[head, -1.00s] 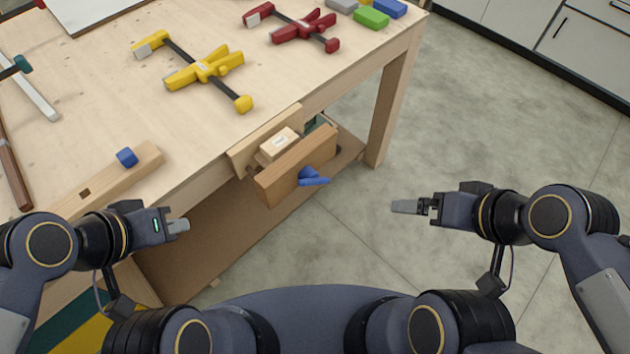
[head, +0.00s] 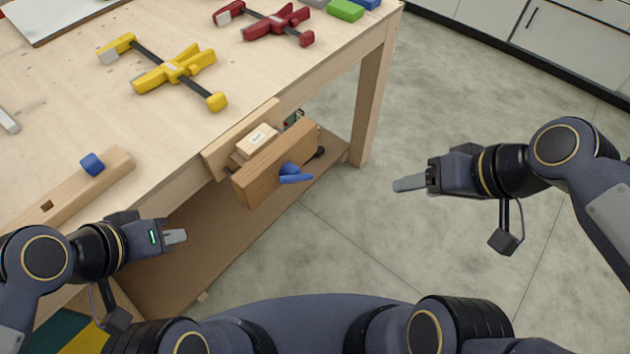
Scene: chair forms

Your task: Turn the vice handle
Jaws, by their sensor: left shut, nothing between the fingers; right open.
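The vice (head: 262,178) has a wooden front jaw and is mounted on the front side of the workbench. Its blue handle (head: 294,174) sticks out from the middle of that jaw. A pale wooden block (head: 256,139) sits behind the front jaw. My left gripper (head: 180,237) is shut and empty, below and left of the vice, in front of the bench edge. My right gripper (head: 400,184) is open and empty over the floor, to the right of the handle and well apart from it. The gap between its fingers is hard to see from here.
The workbench (head: 60,85) carries a yellow clamp (head: 172,72), a red clamp (head: 270,24) and a wooden bar with a blue knob (head: 92,163). A bench leg (head: 370,110) stands behind the vice. The floor (head: 430,260) on the right is clear.

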